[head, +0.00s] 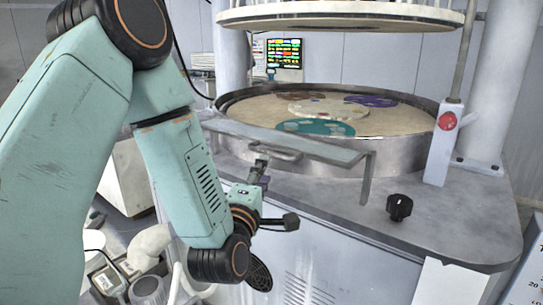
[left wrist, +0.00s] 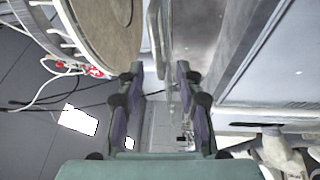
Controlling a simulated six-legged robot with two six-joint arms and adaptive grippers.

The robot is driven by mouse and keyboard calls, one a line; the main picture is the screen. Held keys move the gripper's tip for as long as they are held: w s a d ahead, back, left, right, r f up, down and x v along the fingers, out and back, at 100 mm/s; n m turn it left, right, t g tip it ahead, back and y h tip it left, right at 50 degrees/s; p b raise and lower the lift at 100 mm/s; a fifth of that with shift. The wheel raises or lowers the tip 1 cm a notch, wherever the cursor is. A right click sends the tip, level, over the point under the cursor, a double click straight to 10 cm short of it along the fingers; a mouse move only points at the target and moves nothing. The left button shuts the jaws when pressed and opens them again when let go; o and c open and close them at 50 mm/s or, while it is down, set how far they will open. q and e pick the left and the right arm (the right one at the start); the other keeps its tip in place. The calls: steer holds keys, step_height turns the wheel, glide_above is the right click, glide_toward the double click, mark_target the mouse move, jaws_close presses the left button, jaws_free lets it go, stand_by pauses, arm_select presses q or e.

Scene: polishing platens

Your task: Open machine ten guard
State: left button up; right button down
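The machine guard (head: 320,148) is a long, pale flat panel across the front of the round polishing platen, with a bent leg at its right end. A grey handle (head: 276,153) is on its front near the left part. My left gripper (head: 261,168) is just below and at the handle, its tips partly lost against it. In the left wrist view my left gripper (left wrist: 159,72) has its two fingers spread apart. A thin, pale edge, seemingly of the guard or its handle, lies between them, nearer the right finger. I cannot tell whether it touches. My right gripper is not in view.
The platen basin (head: 403,150) holds coloured discs on a tan surface. The upper plate (head: 340,18) hangs above it. A red button (head: 447,121) is on a post at right, and a black knob (head: 399,206) is on the deck. A lit screen (head: 284,53) stands behind.

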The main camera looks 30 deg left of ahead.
mark_target(269, 155)
arm_select(q)
steer(key=shift+n, duration=0.6)
steer(key=x, duration=0.7)
steer(key=shift+w+a+r+p, duration=0.2)
steer(key=shift+a+r+p, duration=0.05)
steer(key=shift+a+p, duration=0.1)
steer(key=shift+w+a, duration=0.2)
steer(key=shift+w, duration=0.15)
steer(key=shift+r, duration=0.1)
steer(key=shift+s+d, duration=0.1)
jaws_close()
